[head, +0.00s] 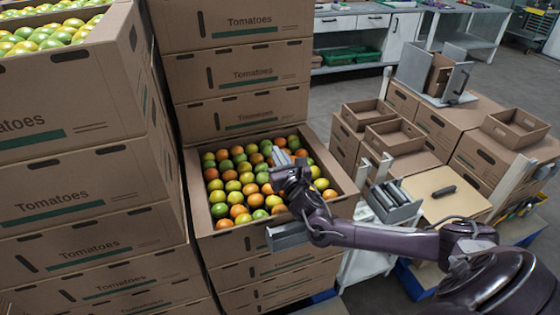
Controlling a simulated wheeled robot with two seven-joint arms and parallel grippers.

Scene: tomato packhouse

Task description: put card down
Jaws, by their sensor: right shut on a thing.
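My right gripper (282,158) reaches in from the right over an open cardboard box of tomatoes (345,207). It is shut, with its fingertips just above the green, yellow and orange tomatoes (235,185) in the box's right half. The card in its grip is too small and too covered by the fingers and wrist to make out clearly. I cannot tell whether it touches the fruit. My left gripper is not in view.
Tall stacks of boxes marked Tomatoes stand at the left (80,195) and behind (240,75). At the right are a grey rack (395,213), small open cartons (395,137) and a tan board (440,205). Grey floor (350,88) is clear beyond.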

